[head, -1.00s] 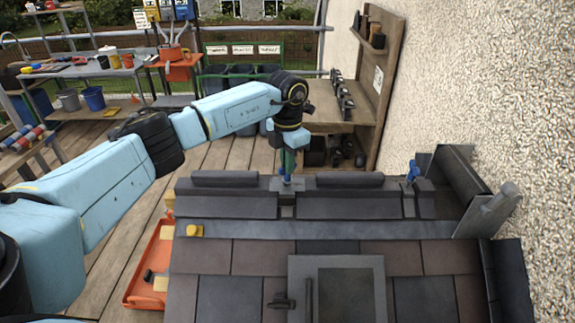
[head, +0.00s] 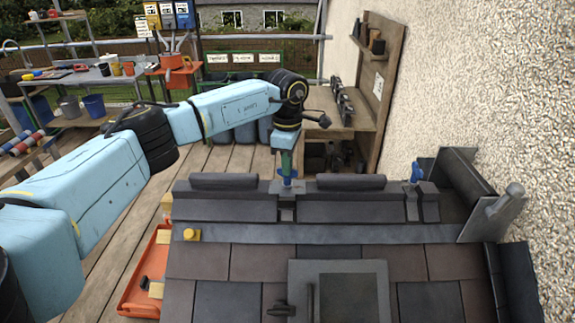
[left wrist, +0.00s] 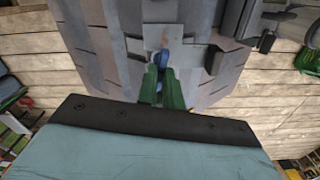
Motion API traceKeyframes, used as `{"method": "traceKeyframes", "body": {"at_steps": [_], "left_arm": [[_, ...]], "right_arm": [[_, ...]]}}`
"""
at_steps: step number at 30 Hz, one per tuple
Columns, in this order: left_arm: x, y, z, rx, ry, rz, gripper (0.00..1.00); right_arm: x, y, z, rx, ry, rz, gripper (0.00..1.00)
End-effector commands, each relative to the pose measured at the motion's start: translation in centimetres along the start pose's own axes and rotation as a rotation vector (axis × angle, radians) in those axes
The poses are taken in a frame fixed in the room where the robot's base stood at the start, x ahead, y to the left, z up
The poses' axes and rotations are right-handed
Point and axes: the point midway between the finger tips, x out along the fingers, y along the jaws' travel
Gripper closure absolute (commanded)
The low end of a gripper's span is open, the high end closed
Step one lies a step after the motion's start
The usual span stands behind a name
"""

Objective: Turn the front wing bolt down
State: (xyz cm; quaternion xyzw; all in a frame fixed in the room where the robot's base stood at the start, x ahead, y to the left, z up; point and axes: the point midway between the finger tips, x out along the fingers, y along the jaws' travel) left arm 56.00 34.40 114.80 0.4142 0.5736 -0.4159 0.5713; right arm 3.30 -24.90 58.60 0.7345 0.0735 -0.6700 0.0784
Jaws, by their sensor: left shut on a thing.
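A blue wing bolt (head: 287,183) stands at the roof ridge, in the gap between two dark ridge tiles. My left gripper (head: 286,174) points down on it with green fingers. In the left wrist view the fingers (left wrist: 162,88) are closed around the blue wing bolt (left wrist: 162,59), which stands on a grey plate; its lower part is partly hidden. A second blue wing bolt (head: 416,174) stands at the right end of the ridge, apart from the gripper. My right gripper is not in view.
Ridge tiles (head: 225,181) and (head: 350,182) flank the gripped bolt. An orange tray (head: 140,300) lies left of the roof. A rough wall (head: 450,90) bounds the right side.

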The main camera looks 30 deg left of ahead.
Motion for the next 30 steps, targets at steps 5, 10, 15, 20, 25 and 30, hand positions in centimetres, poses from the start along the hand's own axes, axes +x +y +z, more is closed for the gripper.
{"method": "traceKeyframes", "body": {"at_steps": [5,10,15,20,25,30], "left_arm": [[-0.65,0.29,-0.03,0.088,-0.005,0.013,1.0],[-0.68,0.29,-0.02,0.14,-0.005,0.013,1.0],[-0.71,0.3,-0.01,0.163,-0.005,0.013,1.0],[-0.73,0.31,0.0,0.167,-0.005,0.014,1.0],[-0.73,0.31,0.01,0.166,-0.005,0.014,1.0],[-0.66,0.28,0.02,0.166,-0.005,0.013,0.78]], "right_arm": [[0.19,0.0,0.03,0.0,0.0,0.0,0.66],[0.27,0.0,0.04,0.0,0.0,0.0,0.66],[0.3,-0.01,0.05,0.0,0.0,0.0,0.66],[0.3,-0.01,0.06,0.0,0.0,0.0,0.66],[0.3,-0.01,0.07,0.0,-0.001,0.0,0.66],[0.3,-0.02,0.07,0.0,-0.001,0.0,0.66]]}}
